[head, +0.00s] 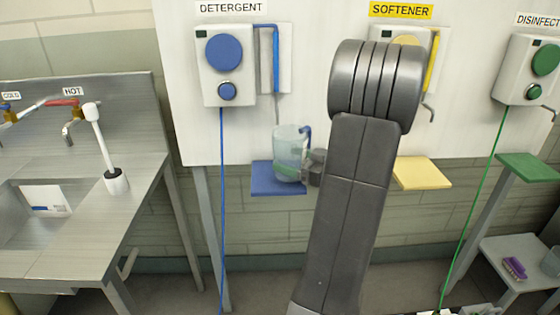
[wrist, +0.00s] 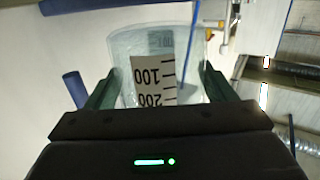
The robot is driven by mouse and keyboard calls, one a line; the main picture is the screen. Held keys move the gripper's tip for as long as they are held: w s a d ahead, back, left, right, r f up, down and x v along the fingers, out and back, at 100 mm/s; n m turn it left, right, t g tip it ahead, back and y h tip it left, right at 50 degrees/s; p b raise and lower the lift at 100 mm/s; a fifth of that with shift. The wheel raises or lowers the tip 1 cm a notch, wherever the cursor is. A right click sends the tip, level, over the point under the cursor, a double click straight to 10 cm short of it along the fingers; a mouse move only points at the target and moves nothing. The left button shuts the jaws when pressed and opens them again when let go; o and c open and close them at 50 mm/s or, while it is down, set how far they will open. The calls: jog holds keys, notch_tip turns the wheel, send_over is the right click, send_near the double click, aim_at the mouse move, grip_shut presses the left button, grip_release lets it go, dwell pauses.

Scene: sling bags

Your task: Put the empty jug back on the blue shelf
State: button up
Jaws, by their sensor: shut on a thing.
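The jug (head: 288,150) is clear with a blue handle, and I make out no liquid in it. In the head view it stands upright at the blue shelf (head: 263,183) under the detergent dispenser. Its base overlaps the shelf; I cannot tell whether it rests there or hovers just above. My gripper (head: 308,166) is at the jug's right side, partly hidden by my arm. In the wrist view the gripper (wrist: 160,98) has its fingers on both sides of the jug (wrist: 185,48), whose white measuring scale shows upside down.
The detergent dispenser (head: 224,62) hangs above, with a thin spout over the jug. A yellow shelf (head: 424,174) and a green shelf (head: 530,168) lie to the right. A steel sink bench (head: 90,185) with taps is at left. A blue hose (head: 222,210) hangs left of the blue shelf.

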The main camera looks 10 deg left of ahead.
jog(key=x, duration=0.4)
jog(key=shift+r, duration=0.1)
jog(key=shift+f, duration=0.7)
jog(key=shift+d, duration=0.15)
jog(key=shift+f, duration=0.15)
jog(key=shift+f, duration=0.15)
jog(key=o, duration=1.2)
